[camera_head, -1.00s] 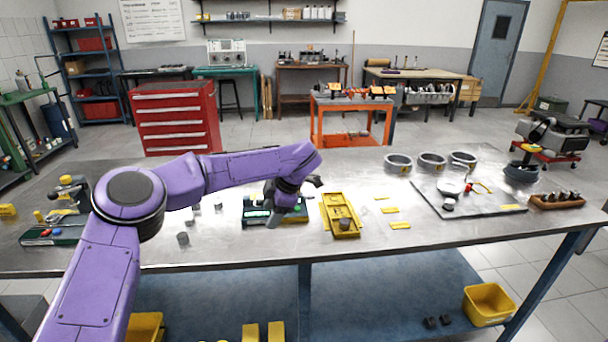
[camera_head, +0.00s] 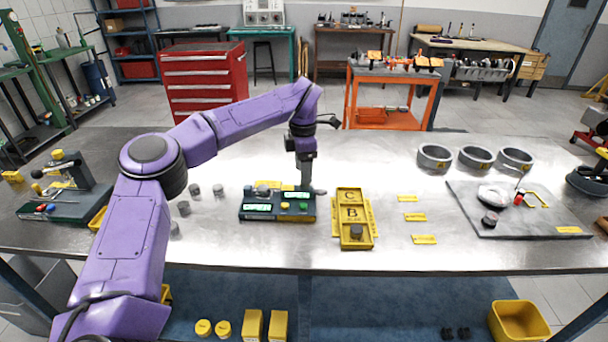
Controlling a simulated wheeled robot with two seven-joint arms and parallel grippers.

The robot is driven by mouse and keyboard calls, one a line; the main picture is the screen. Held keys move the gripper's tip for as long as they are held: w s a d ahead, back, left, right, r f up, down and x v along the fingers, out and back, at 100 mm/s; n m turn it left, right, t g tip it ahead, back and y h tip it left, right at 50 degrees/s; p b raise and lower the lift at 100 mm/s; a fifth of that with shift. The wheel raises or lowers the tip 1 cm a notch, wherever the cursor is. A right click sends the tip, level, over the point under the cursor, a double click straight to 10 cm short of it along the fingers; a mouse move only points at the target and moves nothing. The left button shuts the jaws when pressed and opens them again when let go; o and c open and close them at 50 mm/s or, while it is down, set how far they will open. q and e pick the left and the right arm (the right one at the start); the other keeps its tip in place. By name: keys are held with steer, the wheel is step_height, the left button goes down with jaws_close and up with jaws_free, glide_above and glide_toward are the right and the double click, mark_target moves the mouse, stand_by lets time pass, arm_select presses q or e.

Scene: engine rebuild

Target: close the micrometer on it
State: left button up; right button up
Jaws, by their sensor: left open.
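A dark bench device with two lit green displays, which looks like the micrometer (camera_head: 278,205), sits on the steel bench left of the middle. A small grey piece (camera_head: 263,189) shows at its upper left; I cannot tell whether it is clamped. My left gripper (camera_head: 309,187) points down at the device's right end, with its fingers open. Whether the fingertips touch the device is too small to tell. My right gripper is not in view.
A yellow lettered tray (camera_head: 351,206) with a dark cylinder stands just right of the device. Several small grey cylinders (camera_head: 184,208) stand to the left. Three grey rings (camera_head: 434,157) and a grey mat (camera_head: 522,222) lie at right. Bench around the yellow labels (camera_head: 414,217) is mostly clear.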

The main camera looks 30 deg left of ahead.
arm_select(q)
steer(key=f, duration=0.1)
steer(key=w+f, duration=0.1)
steer(key=f, duration=0.1)
steer(key=shift+f, duration=0.2)
steer(key=shift+s+r, duration=0.15)
steer(key=shift+s, duration=0.1)
jaws_close()
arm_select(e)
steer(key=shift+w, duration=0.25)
